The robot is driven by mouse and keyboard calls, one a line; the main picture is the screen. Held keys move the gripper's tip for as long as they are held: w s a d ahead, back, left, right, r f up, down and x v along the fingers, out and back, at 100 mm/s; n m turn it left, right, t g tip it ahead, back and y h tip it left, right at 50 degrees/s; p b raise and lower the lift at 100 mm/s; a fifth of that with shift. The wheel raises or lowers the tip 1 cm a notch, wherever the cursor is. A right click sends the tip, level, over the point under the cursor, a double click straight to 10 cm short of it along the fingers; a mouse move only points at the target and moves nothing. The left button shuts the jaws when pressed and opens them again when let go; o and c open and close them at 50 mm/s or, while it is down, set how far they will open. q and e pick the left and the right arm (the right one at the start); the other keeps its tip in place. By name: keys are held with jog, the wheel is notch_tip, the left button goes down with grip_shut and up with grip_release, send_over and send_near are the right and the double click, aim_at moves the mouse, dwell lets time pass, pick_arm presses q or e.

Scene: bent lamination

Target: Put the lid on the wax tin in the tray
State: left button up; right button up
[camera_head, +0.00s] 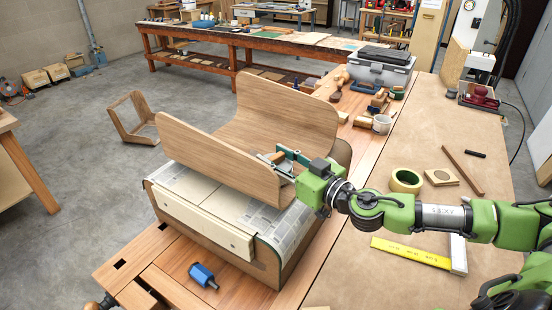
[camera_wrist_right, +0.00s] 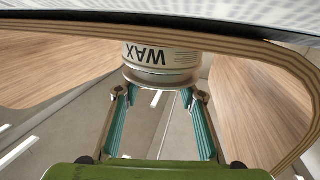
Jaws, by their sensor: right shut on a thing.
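My right gripper (camera_head: 278,160) reaches in from the right, inside the open end of the bent plywood piece. In the right wrist view the gripper (camera_wrist_right: 160,95) has its teal-padded fingers on either side of the metal rim of a wax tin (camera_wrist_right: 150,52), and it is shut on it. The tin's pale label reads WAX upside down in that view. I cannot tell whether the metal rim is the tin's own or a lid. No separate lid can be made out. In the head view the gripper and plywood mostly hide the tin. My left gripper is not in view.
The bent plywood (camera_head: 222,152) rests on a newspaper-covered form (camera_head: 200,226) on the bench. A blue tool (camera_head: 203,275) lies in front.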

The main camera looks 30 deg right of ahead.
jog(key=shift+f+b, duration=0.6)
jog(key=shift+b, duration=0.25)
dwell(0.9)
jog(key=o, duration=1)
jog(key=shift+r+p, duration=2.55)
jog(key=shift+r, duration=1)
